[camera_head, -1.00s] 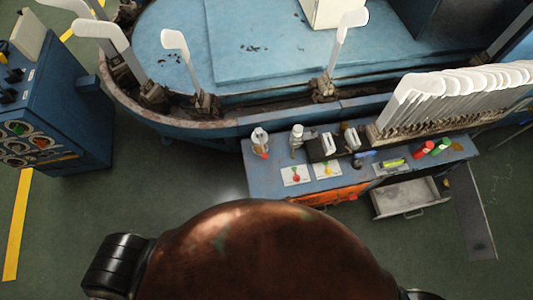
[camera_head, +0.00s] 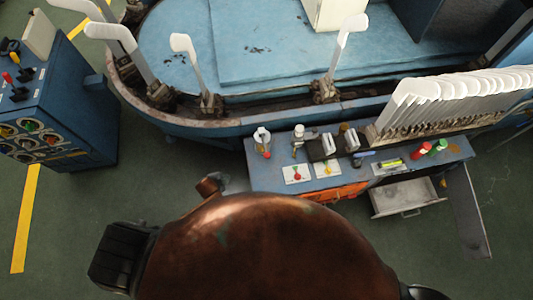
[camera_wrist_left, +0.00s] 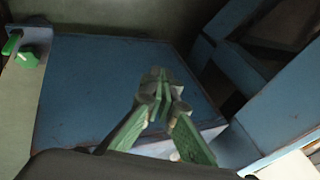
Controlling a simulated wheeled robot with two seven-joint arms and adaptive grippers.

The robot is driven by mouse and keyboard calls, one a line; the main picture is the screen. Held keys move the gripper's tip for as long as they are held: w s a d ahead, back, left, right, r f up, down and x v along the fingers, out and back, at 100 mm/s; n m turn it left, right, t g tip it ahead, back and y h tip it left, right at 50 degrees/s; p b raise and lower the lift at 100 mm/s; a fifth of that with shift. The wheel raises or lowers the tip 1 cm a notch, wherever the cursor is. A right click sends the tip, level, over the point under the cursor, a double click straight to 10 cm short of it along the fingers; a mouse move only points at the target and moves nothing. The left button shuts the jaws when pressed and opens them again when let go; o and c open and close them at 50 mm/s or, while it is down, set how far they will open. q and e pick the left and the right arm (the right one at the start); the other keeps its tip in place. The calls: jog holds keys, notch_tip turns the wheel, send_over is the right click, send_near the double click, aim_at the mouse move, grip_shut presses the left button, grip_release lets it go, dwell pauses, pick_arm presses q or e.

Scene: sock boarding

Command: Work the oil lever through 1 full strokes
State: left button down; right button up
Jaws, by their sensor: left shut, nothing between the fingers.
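My left gripper (camera_wrist_left: 159,88) shows in the left wrist view with green fingers. Its tips are together with nothing between them, in front of a blue panel (camera_wrist_left: 85,95). I cannot tell whether it touches the panel. A green knob (camera_wrist_left: 26,58) on a small bracket is at the upper left of that view, apart from the fingers. I cannot make out for certain which part is the oil lever. My right gripper is not in view.
A blue control cabinet (camera_head: 85,110) stands at the left. The blue round machine (camera_head: 185,122) carries several white boards. A bench (camera_head: 262,180) with small bottles and cards stands before it, with an open drawer (camera_head: 400,205). The green floor at lower left is clear.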

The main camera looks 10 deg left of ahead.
pick_arm(q)
jog(key=w+d+r+m+t+h+p, duration=0.1)
jog(key=w+d+r+m, duration=0.35)
jog(key=r, duration=0.35)
jog(key=w+d+r+m+h+p, duration=0.1)
jog(key=w+d+r+m+p, duration=0.15)
jog(key=w+d+r, duration=0.4)
jog(key=w+d+r+m+t, duration=0.1)
jog(key=w+d+r+m, duration=0.3)
jog(key=r, duration=0.6)
jog(key=s+d+r+m+p, duration=0.1)
jog(key=s+d+r+m, duration=0.1)
jog(key=r+m, duration=0.1)
jog(key=s+d+r+m+h+p, duration=0.1)
jog(key=s+r+m, duration=0.2)
jog(key=r, duration=0.3)
jog(key=shift+s+d+m+g, duration=0.2)
jog(key=shift+d+m+g, duration=0.2)
jog(key=shift+m, duration=0.1)
jog(key=shift+f, duration=0.1)
jog(key=b, duration=0.8)
send_over(266, 154)
jog(key=f, duration=0.7)
jog(key=shift+a, duration=0.2)
jog(key=shift+d+f, duration=0.1)
jog(key=shift+f, duration=0.7)
jog(key=shift+f, duration=0.1)
